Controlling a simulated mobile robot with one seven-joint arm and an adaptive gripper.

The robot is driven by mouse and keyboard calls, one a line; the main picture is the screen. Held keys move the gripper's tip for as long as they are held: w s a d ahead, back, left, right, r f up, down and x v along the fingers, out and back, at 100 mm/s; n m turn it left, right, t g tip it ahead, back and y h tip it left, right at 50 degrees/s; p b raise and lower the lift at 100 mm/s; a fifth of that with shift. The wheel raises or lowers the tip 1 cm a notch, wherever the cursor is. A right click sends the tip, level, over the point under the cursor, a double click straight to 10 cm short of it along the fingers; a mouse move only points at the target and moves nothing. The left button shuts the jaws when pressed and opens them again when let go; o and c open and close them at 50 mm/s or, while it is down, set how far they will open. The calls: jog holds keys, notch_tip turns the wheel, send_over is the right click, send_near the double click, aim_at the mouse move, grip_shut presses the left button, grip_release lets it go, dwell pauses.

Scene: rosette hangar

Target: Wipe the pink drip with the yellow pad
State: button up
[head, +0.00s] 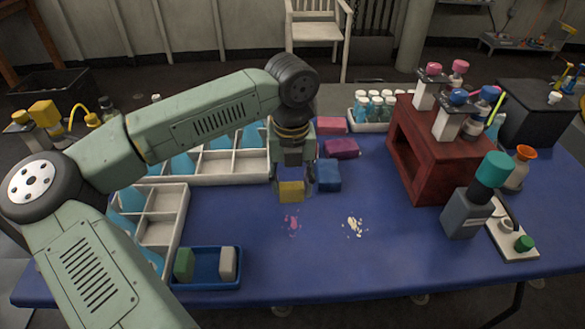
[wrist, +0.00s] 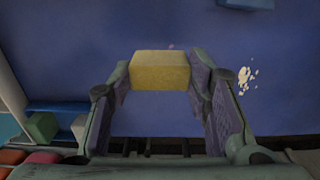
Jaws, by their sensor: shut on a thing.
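The yellow pad (head: 291,191) is a small block between my gripper's fingers, and it also shows in the wrist view (wrist: 160,71). My gripper (head: 294,186) points down and is shut on the pad above the blue table. The pink drip (head: 292,222) is a small smear on the table, just nearer the front edge than the pad in the head view. In the wrist view only a speck of pink shows at the pad's far edge; the pad hides the rest. I cannot tell how high the pad is above the table.
Pale crumbs (head: 354,226) lie right of the drip. A blue tray (head: 206,281) holds a green and a grey block. A blue block (head: 329,175) and a purple block (head: 341,148) stand right of my gripper. White divided trays (head: 160,215) are left, a red rack (head: 437,150) right.

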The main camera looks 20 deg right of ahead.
aim_at(292, 185)
jog(key=shift+r+p, duration=0.6)
jog(key=shift+r, duration=1.15)
